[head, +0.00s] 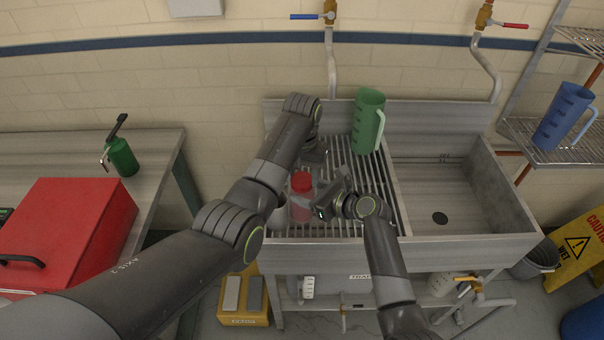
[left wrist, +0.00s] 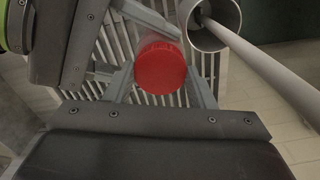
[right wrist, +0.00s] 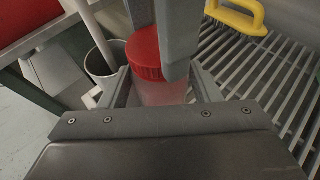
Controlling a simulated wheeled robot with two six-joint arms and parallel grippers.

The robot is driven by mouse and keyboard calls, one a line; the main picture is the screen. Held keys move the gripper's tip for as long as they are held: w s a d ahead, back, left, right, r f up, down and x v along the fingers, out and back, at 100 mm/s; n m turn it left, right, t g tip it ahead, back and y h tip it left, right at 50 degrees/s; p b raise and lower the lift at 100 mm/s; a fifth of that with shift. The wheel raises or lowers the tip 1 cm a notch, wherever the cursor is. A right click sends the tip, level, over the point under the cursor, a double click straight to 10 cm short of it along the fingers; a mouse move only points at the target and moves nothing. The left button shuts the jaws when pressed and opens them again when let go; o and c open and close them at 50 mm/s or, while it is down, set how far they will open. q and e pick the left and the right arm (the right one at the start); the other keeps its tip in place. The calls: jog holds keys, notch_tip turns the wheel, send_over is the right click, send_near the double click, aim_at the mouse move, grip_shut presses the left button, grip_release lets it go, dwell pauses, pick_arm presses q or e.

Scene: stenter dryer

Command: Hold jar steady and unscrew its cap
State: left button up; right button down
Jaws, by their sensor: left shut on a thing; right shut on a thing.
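A clear jar (head: 300,209) with a red cap (head: 301,182) stands upright on the slatted drainboard at the left of the sink. My right gripper (head: 314,204) comes from the right and is shut on the jar's body, just below the cap. The pale body (right wrist: 164,94) shows between its fingers in the right wrist view. My left gripper (left wrist: 161,82) is shut on the red cap, which shows between its fingers in the left wrist view. In the right wrist view a left finger covers part of the cap (right wrist: 144,52). I cannot tell whether the cap is loosened.
A green jug (head: 367,122) stands behind the jar on the drainboard. The sink basin (head: 430,190) at the right is empty. A red box (head: 60,228) and a green bottle (head: 123,158) stand on the left table.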

pick_arm(q)
jog(key=n, duration=0.6)
jog(key=shift+w+r, duration=0.1)
pick_arm(e)
jog(key=shift+a, duration=0.1)
pick_arm(q)
jog(key=n, duration=0.6)
jog(key=shift+n, duration=0.3)
jog(key=n, duration=1.3)
pick_arm(e)
jog(key=shift+s, duration=0.1)
pick_arm(q)
jog(key=shift+r, duration=0.25)
jog(key=shift+r, duration=0.9)
